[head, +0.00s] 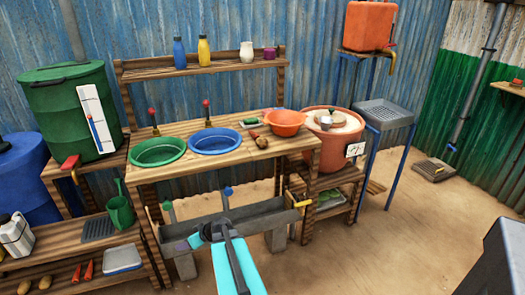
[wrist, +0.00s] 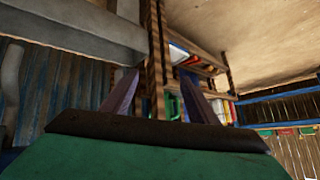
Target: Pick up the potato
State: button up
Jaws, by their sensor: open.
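A small brown lump (head: 262,142) that looks like the potato lies on the wooden workbench, just in front of the orange bowl (head: 285,121). It does not show in the wrist view. My gripper (head: 188,243) is low in front of the bench, near the grey trough and well below and left of the lump. In the wrist view my gripper (wrist: 160,82) has its two dark fingers spread apart with nothing between them.
A green basin (head: 158,152) and a blue basin (head: 216,141) are set in the workbench (head: 195,165). A grey trough (head: 240,222) runs under its front. A low shelf (head: 75,243) at left holds several items, including yellowish-brown lumps. Open sandy floor (head: 400,230) lies to the right.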

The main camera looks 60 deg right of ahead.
jog(key=s+d+r+t+h, duration=0.1)
jog(key=d+r+h, duration=0.1)
jog(key=d+r, duration=0.35)
jog(key=d+r+t+h, duration=0.1)
jog(key=d+r, duration=0.1)
jog(key=d, duration=0.6)
jog(key=m+t+h+b, duration=0.2)
jog(key=m+h, duration=0.1)
jog(key=h, duration=0.6)
send_near(265, 145)
jog(key=v, duration=0.3)
jog(key=shift+r, duration=0.35)
jog(key=shift+w, duration=0.1)
jog(key=shift+p+x, duration=0.95)
jog(key=shift+x, duration=3.3)
jog(key=shift+f, duration=0.2)
jog(key=shift+w, duration=0.1)
